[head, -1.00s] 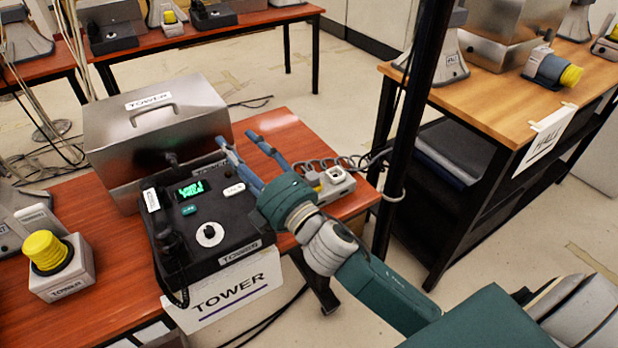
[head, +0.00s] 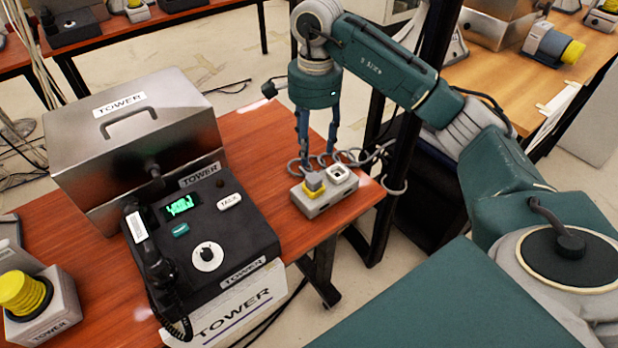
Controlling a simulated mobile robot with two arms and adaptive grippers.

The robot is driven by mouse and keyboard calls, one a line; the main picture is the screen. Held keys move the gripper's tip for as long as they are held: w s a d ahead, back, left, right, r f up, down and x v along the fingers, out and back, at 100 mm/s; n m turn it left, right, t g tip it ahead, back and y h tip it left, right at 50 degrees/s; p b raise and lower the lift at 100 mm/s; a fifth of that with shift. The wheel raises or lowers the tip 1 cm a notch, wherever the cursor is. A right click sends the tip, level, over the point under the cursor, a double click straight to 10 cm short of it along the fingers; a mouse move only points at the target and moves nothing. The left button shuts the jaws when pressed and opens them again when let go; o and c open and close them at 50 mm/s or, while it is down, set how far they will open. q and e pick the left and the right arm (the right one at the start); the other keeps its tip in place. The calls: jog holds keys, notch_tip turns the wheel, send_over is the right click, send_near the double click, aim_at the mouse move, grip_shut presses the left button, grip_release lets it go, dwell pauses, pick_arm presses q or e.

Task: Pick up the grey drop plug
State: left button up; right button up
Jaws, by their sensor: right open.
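The grey drop plug (head: 314,181) is a small grey block with a yellow part at its base. It sits in the left side of a grey socket box (head: 318,207) near the right end of the red-brown table. An open white-rimmed socket (head: 339,173) is beside it on the same box. My right gripper (head: 316,158) points down just above and seemingly behind the plug, its two fingers apart with nothing between them. Contact with the plug cannot be seen. My left gripper is not in view.
A black TOWER phone (head: 225,228) with a handset and a steel TOWER box (head: 150,150) stand to the left. A coiled grey cord (head: 350,157) lies behind the socket box. A black post (head: 437,60) rises right of the table. A yellow-topped unit (head: 24,292) is at lower left.

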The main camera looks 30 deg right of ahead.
aim_at(315, 176)
jog(key=f, duration=0.5)
jog(key=shift+s+d+p, duration=0.2)
jog(key=shift+d+p, duration=0.15)
jog(key=shift+d, duration=0.05)
notch_tip(315, 176, down, 4)
jog(key=shift+w+f+p, duration=0.1)
jog(key=shift+p, duration=0.7)
jog(key=shift+f, duration=0.6)
grip_shut()
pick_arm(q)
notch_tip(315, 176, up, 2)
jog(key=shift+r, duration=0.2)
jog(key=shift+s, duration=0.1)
pick_arm(e)
jog(key=shift+w+r, duration=0.1)
